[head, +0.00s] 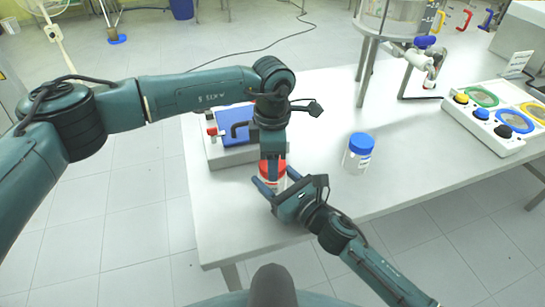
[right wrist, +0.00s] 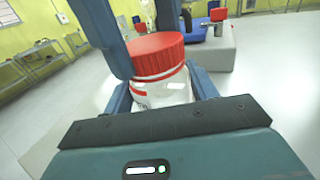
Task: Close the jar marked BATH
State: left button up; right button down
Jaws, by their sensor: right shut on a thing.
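A clear jar with a red lid (head: 272,171) stands near the front edge of the table. My right gripper (head: 280,187) is shut on its body from the front. In the right wrist view the red lid (right wrist: 157,53) sits on the jar body (right wrist: 163,88), between my right fingers; the label is too small to read. My left gripper (head: 272,160) points down at the lid from above. In the right wrist view its fingers show at the lid's left and behind it; whether they press on it I cannot tell. A blue-lidded jar (head: 357,153) stands apart to the right.
Behind the red-lidded jar is a grey device (head: 232,150) with a blue top. A coloured button panel (head: 490,117) lies at the right, and a glass reactor on a metal stand (head: 392,20) is at the back. The table (head: 330,205) is bare right of my right gripper.

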pick_arm(q)
jog(key=m, duration=0.4)
jog(key=shift+m, duration=0.3)
jog(key=m, duration=0.8)
jog(key=shift+m, duration=0.4)
jog(key=m, duration=0.4)
jog(key=shift+m, duration=0.3)
jog(key=o, duration=1.2)
jog(key=shift+c, duration=0.2)
notch_tip(320, 180, up, 12)
